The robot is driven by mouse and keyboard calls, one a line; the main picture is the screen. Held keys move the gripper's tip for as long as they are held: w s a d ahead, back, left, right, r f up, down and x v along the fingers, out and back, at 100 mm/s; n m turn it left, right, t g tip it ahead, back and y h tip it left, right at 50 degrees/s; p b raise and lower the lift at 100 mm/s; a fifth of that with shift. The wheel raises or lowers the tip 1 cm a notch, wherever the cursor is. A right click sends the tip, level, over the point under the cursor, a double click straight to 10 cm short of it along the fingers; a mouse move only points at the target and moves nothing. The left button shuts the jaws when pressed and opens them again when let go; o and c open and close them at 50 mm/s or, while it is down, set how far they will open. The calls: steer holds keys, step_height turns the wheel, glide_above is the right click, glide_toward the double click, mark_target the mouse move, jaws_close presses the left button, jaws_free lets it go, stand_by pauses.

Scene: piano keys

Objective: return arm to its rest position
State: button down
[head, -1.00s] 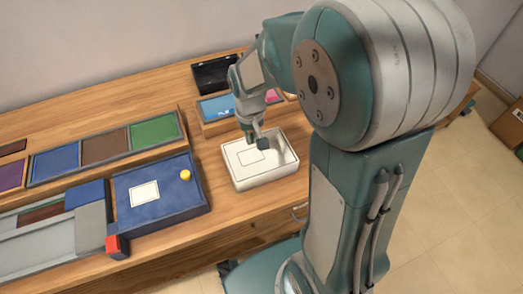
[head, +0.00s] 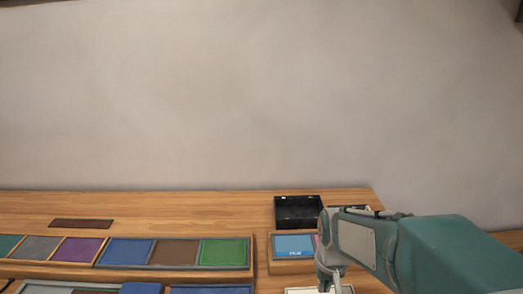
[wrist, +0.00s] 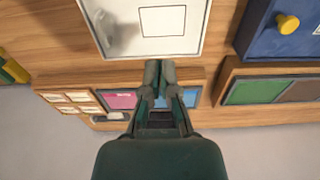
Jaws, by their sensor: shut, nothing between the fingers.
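My arm (head: 450,250) reaches in from the right in the head view. My gripper hangs down at the bottom edge there, partly cut off. In the wrist view my gripper (wrist: 158,70) is shut and empty, with its two fingertips together. It appears over the table near the edge of a white tray (wrist: 215,40) with a dark rectangle outline inside. A sliver of that tray shows at the bottom of the head view.
The wooden table (head: 180,205) stands against a bare wall (head: 200,100). An open black box (head: 298,210) is close behind my arm. Coloured panels, including a green one (head: 224,252), lie left. A blue box (wrist: 270,35) with a yellow knob (wrist: 288,23) is beside the white tray.

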steer(key=s+r+t, duration=0.4)
steer(key=s+r, duration=0.7)
steer(key=s, duration=0.1)
steer(key=shift+s+r+t, duration=0.15)
steer(key=shift+s+t, duration=0.1)
steer(key=shift+t, duration=0.05)
stand_by(1.1)
